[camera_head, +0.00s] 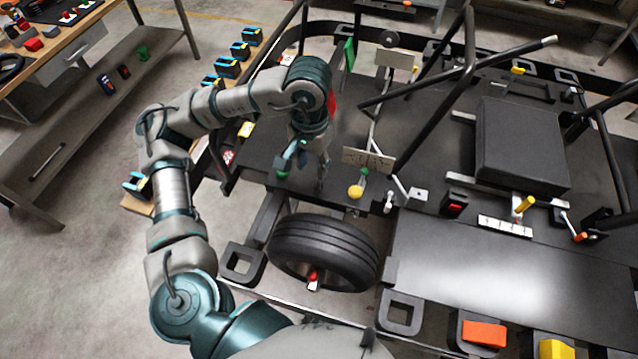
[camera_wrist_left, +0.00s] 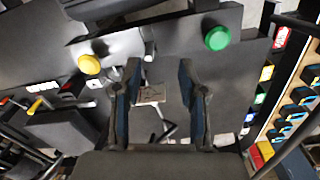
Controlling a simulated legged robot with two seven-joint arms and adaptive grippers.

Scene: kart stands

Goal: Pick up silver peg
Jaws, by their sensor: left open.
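A small silver peg (camera_wrist_left: 149,52) shows in the left wrist view, between the green and yellow round knobs and just beyond the fingertips. My left gripper (camera_head: 303,170) hangs over the kart stand's dark deck in the head view, fingers pointing down. In the left wrist view its two fingers (camera_wrist_left: 159,75) are spread apart, with nothing held between them. The peg appears apart from both fingers; its depth is hard to judge. In the head view the gripper partly hides this spot. My right gripper is not in view.
A green knob (camera_wrist_left: 217,38) and a yellow knob (camera_wrist_left: 89,64) flank the gripper. A small silver fitting (camera_head: 388,203) stands right of the yellow knob. A tyre (camera_head: 323,252) lies in front. Black frame bars (camera_head: 420,92) rise to the right.

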